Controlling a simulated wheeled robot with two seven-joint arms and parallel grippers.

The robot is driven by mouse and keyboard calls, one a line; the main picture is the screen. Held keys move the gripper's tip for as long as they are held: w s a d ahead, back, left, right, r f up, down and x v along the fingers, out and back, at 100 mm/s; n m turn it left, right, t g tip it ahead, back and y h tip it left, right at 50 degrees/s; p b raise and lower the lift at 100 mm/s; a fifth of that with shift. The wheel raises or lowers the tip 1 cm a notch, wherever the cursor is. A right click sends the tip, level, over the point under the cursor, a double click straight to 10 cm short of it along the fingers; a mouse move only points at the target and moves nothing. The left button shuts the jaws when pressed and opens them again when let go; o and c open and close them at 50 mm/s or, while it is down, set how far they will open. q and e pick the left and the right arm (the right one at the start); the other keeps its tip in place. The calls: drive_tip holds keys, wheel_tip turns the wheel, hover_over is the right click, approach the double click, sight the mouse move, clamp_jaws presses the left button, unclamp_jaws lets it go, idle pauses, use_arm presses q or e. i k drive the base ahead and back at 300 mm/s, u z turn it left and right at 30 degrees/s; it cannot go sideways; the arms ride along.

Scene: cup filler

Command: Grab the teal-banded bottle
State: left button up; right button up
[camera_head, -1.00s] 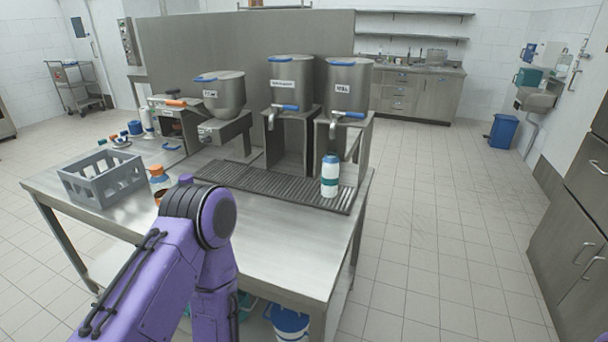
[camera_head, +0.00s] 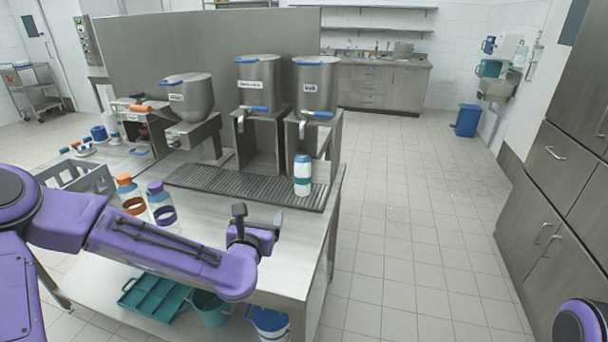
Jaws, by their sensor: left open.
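The teal-banded bottle (camera_head: 302,176) is white with a blue cap and a teal band. It stands upright at the right end of the slatted drip tray (camera_head: 225,186), below the right-hand dispenser (camera_head: 316,88). My left gripper (camera_head: 258,218) is open and empty over the front right part of the steel table, in front of the bottle and to its left, apart from it. Part of my right arm shows at the lower right corner; its gripper is out of view.
An orange-capped bottle (camera_head: 130,194) and a purple-capped bottle (camera_head: 161,203) stand behind my left forearm, near a grey crate (camera_head: 88,178). Two more steel dispensers stand left of the right-hand one. A teal tray and buckets sit on the lower shelf. Floor right of the table is clear.

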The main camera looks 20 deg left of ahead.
sight(302, 162)
drive_tip(key=i, duration=1)
